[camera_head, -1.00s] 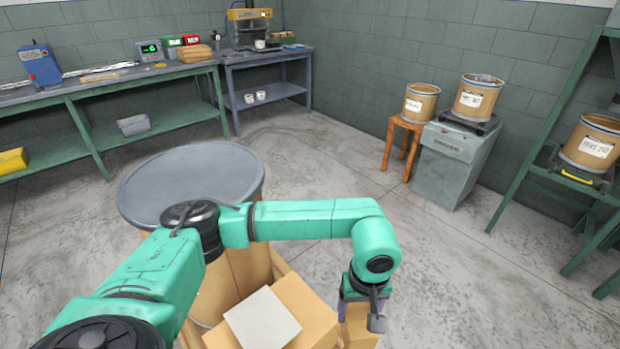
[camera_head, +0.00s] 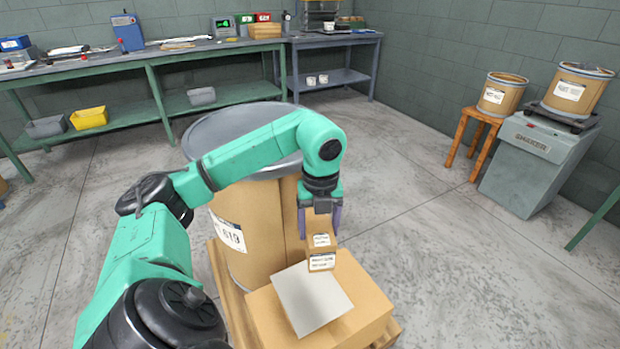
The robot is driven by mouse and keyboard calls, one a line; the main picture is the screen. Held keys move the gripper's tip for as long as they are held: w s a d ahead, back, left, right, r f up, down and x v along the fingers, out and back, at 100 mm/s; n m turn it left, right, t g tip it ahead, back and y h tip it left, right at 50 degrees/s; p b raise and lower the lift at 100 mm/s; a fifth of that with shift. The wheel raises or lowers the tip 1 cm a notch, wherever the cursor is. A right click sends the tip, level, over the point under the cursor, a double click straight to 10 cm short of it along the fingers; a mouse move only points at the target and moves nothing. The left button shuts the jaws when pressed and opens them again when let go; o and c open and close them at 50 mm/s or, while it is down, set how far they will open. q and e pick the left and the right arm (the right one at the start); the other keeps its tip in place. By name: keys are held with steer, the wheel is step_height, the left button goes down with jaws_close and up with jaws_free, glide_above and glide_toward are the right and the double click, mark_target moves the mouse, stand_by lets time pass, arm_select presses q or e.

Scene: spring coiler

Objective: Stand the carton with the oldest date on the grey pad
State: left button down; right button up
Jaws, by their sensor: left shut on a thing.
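My left gripper (camera_head: 320,215) points down and is shut on a small brown carton (camera_head: 320,247) with white labels on its top and front. The label print is too small to read. The carton is upright, at the far edge of a large cardboard box. The grey pad (camera_head: 311,298) lies on top of that large box (camera_head: 368,306), just in front of the carton. I cannot tell whether the carton touches the box or hangs above it. No other small carton shows. My right gripper is not in view.
A tall fibre drum (camera_head: 245,250) with a grey lid (camera_head: 215,128) stands behind the box on a wooden pallet (camera_head: 216,262). A grey shaker (camera_head: 540,165) and a wooden stool (camera_head: 474,130) carry drums at the right. The floor between is clear.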

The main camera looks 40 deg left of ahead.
arm_select(q)
steer(key=a+n, duration=0.2)
steer(key=n, duration=0.1)
steer(key=shift+s+n+b, duration=0.3)
steer(key=shift+b, duration=0.05)
steer(key=shift+a+f+n, duration=0.1)
steer(key=shift+f+n, duration=0.2)
step_height(320, 180, down, 19)
steer(key=b, duration=0.4)
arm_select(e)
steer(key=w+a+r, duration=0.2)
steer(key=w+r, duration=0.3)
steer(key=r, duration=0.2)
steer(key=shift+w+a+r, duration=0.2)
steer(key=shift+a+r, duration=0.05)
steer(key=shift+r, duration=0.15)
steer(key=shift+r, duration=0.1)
arm_select(q)
jaws_free()
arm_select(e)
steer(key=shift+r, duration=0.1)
